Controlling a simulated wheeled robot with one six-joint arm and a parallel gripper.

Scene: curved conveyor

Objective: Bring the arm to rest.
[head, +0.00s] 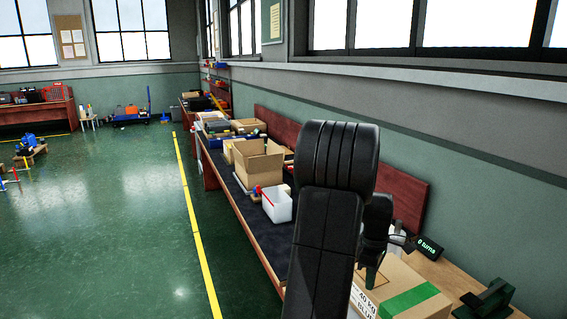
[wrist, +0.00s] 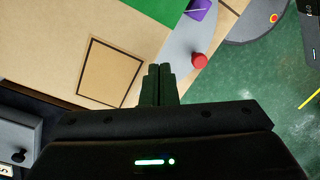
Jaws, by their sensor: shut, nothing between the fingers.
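My gripper (head: 371,279) hangs fingers-down over a cardboard box (head: 405,287) at the lower right of the head view. The box has a green tape strip and a printed label. In the wrist view my gripper's two fingers (wrist: 160,72) are together with nothing between them. Below them is the box top (wrist: 112,50), with a dark square outline to the left of the fingers. I cannot tell whether the fingertips touch the box. My arm hides part of the bench in the head view.
A small display reading "0 turns" (head: 430,247) and a dark green device (head: 487,299) stand right of the box. An open carton (head: 258,165) and a white bin (head: 277,205) are farther along the bench. The wrist view shows a red knob (wrist: 200,61).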

